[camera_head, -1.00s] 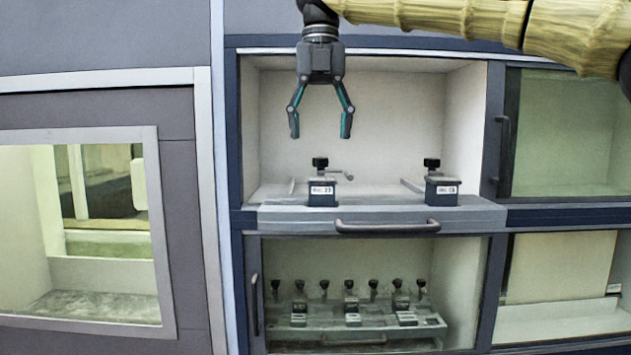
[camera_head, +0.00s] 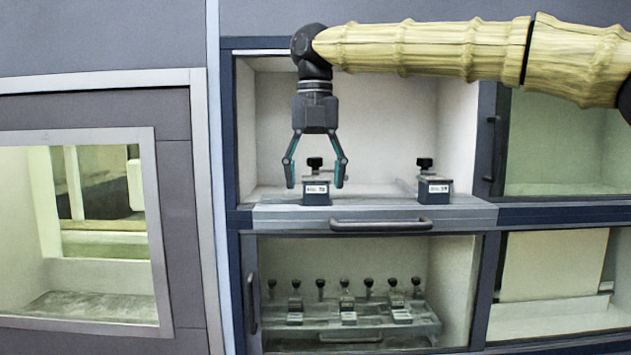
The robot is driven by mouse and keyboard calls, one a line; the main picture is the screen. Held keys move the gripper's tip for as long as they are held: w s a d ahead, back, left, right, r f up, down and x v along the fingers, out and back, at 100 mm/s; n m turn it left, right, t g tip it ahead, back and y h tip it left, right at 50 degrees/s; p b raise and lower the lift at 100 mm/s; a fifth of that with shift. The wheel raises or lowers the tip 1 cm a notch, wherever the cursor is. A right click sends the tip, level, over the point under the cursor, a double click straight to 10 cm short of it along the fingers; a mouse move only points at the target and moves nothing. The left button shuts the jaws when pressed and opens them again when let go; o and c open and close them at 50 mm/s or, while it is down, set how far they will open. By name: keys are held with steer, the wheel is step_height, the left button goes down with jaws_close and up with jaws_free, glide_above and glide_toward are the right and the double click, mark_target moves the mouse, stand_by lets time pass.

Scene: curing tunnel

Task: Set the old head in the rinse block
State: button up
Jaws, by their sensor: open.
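Two dark heads with black knobs stand upright in small labelled blocks on the upper shelf: a left head (camera_head: 315,164) in its block (camera_head: 316,193) and a right head (camera_head: 425,164) in its block (camera_head: 434,191). The label writing is too small to read surely, so I cannot tell which is the old head. My gripper (camera_head: 315,183) points down, open and empty. Its fingertips show on either side of the left head, just above the block's lower part. I cannot tell whether they touch it. The rinse block cannot be told apart for sure.
Below, behind a frame with a handle (camera_head: 381,225) above it, a rack (camera_head: 430,322) carries several knobbed heads and pale blocks. The upper bay's side walls (camera_head: 458,130) and shelf edge (camera_head: 470,213) bound the space. The shelf between the two blocks is clear.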

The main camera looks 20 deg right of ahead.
mark_target(316, 177)
steer(key=shift+s+d+r, duration=0.1)
steer(key=shift+s+r, duration=0.1)
steer(key=shift+s, duration=0.25)
steer(key=shift+c, duration=0.5)
steer(key=shift+w+f, duration=0.1)
steer(key=shift+w, duration=0.15)
steer(key=c, duration=0.5)
steer(key=shift+s, duration=0.1)
steer(key=c, duration=0.5)
step_height(316, 177, up, 6)
steer(key=shift+r, duration=0.1)
steer(key=shift+r, duration=0.1)
